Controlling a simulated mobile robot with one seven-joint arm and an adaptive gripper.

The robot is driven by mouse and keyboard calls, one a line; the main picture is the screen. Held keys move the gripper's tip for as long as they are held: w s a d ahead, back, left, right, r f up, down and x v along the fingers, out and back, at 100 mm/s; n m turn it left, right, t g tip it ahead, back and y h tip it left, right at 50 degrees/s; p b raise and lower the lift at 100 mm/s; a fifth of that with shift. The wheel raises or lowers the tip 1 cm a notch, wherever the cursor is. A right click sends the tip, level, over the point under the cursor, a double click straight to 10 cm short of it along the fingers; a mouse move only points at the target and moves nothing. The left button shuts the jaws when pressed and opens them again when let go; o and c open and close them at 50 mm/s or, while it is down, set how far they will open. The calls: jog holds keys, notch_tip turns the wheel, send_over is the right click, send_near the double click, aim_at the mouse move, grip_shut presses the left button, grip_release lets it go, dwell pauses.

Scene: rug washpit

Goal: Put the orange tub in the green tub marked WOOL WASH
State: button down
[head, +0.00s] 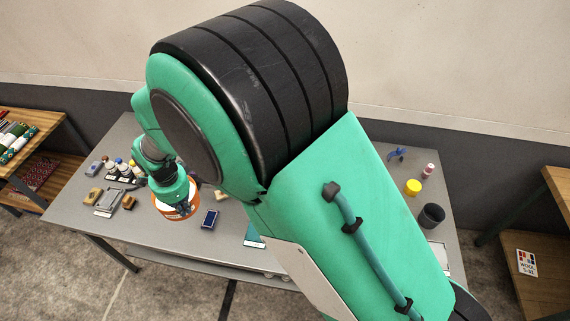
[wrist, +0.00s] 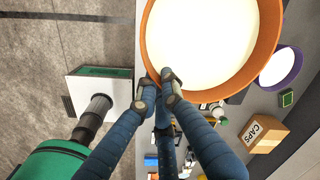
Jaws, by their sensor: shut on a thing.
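The orange tub (wrist: 268,40) has a pale inside and fills the top of the wrist view. In the head view the orange tub (head: 178,214) shows at the left part of the grey table, under my arm's end. My gripper (wrist: 160,80) is shut on the tub's near rim. In the head view my wrist hides the fingers, and I cannot tell whether the tub is lifted. No green tub with readable WOOL WASH lettering shows. A small green and white piece (head: 253,236) is partly hidden by my arm; I cannot tell what it is.
The grey table (head: 75,215) holds a dark blue block (head: 210,219), several bottles (head: 121,168), a yellow jar (head: 413,187) and a dark cup (head: 432,215). A CAPS box (wrist: 266,133) and purple-rimmed bowl (wrist: 280,67) sit near the tub. Shelves (head: 45,120) stand left. My arm hides the table's middle.

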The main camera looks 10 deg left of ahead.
jog(key=w+d+m, duration=0.2)
jog(key=w+d, duration=0.6)
jog(key=d, duration=0.6)
jog(key=w+d+m, duration=0.1)
jog(key=w+d, duration=0.7)
jog(key=d, duration=0.6)
jog(key=d+m, duration=0.4)
jog(key=d, duration=2.7)
jog(key=shift+a+f, duration=0.2)
jog(key=shift+f, duration=2.3)
jog(key=shift+w, duration=0.25)
jog(key=w+f, duration=0.1)
jog(key=w, duration=1.4)
jog(key=shift+w+a+f+p, duration=0.25)
jog(key=shift+w+a+p, duration=0.1)
jog(key=shift+a, duration=0.1)
